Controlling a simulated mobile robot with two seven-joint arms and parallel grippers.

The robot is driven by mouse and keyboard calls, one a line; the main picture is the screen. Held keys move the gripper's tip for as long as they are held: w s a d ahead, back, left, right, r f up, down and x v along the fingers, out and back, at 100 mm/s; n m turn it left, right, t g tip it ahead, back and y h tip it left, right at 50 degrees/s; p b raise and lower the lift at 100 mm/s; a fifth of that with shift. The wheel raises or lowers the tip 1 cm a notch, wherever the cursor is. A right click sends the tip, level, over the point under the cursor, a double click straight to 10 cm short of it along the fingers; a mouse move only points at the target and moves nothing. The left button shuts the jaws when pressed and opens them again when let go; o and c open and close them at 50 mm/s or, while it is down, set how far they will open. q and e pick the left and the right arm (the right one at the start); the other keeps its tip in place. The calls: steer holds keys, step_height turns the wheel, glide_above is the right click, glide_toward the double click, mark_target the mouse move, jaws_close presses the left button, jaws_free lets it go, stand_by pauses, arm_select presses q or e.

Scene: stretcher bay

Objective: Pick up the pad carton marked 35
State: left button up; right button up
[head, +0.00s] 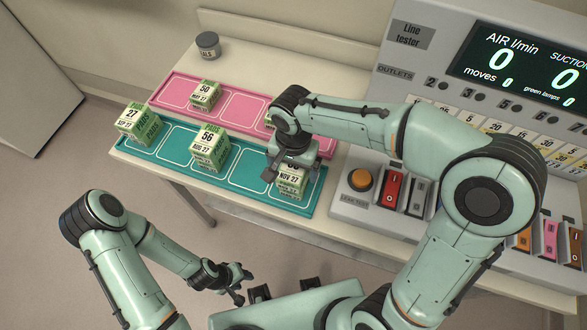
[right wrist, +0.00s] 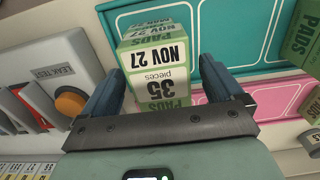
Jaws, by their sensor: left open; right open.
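The pad carton marked 35 (right wrist: 157,75) is a green and white box with "NOV 27" on it, seen upside down in the right wrist view. In the head view the carton (head: 291,186) stands at the right end of the teal mat (head: 250,172), its top hidden by my right gripper. My right gripper (head: 293,170) is open above it. In the right wrist view its fingers (right wrist: 159,72) are on either side of the carton, with a gap visible on the right; I cannot tell whether the left finger touches. My left gripper (head: 236,286) is open and empty, low in front of the table.
Cartons marked 27 (head: 138,122) and 56 (head: 209,150) stand on or by the teal mat. A carton marked 50 (head: 205,95) stands on the pink mat (head: 241,103); another there is mostly hidden. A line tester (head: 411,36) with an orange button (head: 360,180) is close right.

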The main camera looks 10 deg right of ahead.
steer(key=shift+f, duration=0.5)
steer(key=shift+c, duration=0.3)
steer(key=c, duration=1)
steer(key=shift+c, duration=0.6)
steer(key=shift+r, duration=0.15)
